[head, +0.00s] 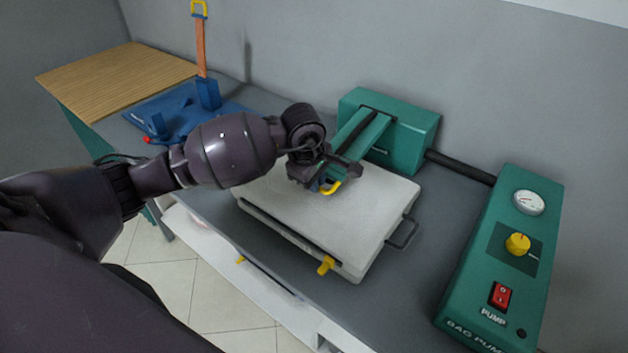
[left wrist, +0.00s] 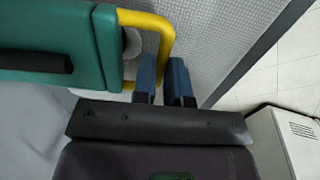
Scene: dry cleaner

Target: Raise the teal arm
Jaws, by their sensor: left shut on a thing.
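The teal arm (head: 357,136) reaches forward from a teal housing (head: 411,130) and lies low over a white padded box (head: 300,218). Its front end has a yellow handle (head: 331,187). My left gripper (head: 325,180) is at that end, shut on the yellow handle. In the left wrist view the teal arm (left wrist: 40,50) comes in from the left, and the handle (left wrist: 152,24) runs down between the blue fingertips (left wrist: 166,78). My gripper hides part of the arm's front end in the head view. My right gripper is not in view.
A teal pump unit (head: 500,260) with gauge, yellow knob and red switch stands right, joined by a black hose (head: 460,167). A blue device (head: 208,93) with an upright orange arm (head: 201,48) stands back left, near a wooden top (head: 115,75). A grey wall is behind.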

